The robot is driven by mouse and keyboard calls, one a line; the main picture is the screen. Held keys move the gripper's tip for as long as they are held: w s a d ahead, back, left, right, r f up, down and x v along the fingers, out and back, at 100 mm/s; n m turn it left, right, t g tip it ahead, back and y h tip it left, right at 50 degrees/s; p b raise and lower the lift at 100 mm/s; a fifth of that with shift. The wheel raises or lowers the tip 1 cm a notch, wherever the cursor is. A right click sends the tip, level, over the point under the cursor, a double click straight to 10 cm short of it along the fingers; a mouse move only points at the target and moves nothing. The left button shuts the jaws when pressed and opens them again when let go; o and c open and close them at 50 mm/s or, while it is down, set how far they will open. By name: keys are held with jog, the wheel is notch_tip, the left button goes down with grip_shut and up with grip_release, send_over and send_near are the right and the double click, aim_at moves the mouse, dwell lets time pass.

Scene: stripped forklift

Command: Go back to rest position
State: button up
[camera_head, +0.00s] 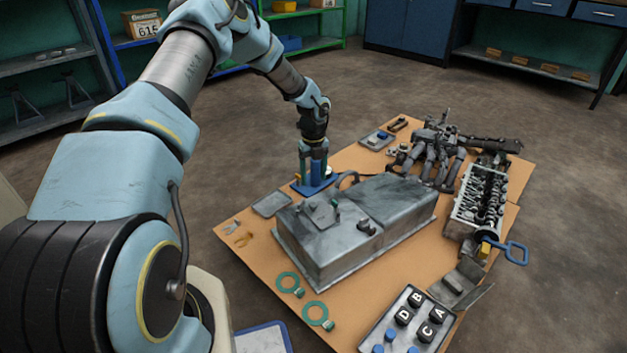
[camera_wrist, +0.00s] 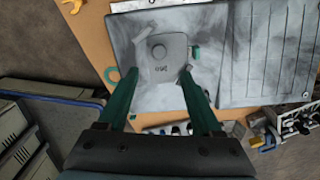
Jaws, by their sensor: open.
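My gripper (camera_wrist: 160,71) shows in the wrist view with its two green fingers spread apart and nothing held between them. I cannot tell from this view how far the fingers are from the tank. In the head view my arm reaches out and its end points down near the far left end of the tank (camera_head: 330,245). The fingertips are not clear there.
The tank lies on a brown board (camera_head: 365,165) on the floor. A blue stand (camera_head: 313,187) is close to my arm's end. A cylinder head (camera_head: 478,205), a lettered tray (camera_head: 408,320) and green rings (camera_head: 289,283) lie around the tank. Shelves and cabinets line the walls; open floor surrounds the board.

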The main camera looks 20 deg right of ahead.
dwell(0.4)
jog(key=s+a+r+n, duration=0.3)
jog(key=a+r+n, duration=0.5)
jog(key=a, duration=0.1)
jog(key=s+a+r+n, duration=0.3)
jog(key=a+r+n, duration=0.5)
jog(key=a, duration=0.1)
jog(key=s+a+r+n+t, duration=0.1)
jog(key=s+a+r+n, duration=0.3)
jog(key=s+a+n, duration=0.4)
jog(key=s+a+r+n+t, duration=0.1)
jog(key=s+a+r+n, duration=0.4)
jog(key=n, duration=0.4)
notch_tip(320, 180, up, 27)
jog(key=s+n+p, duration=0.1)
jog(key=p, duration=2.7)
jog(key=shift+s+a, duration=0.3)
jog(key=shift+s, duration=0.05)
jog(key=shift+c, duration=0.2)
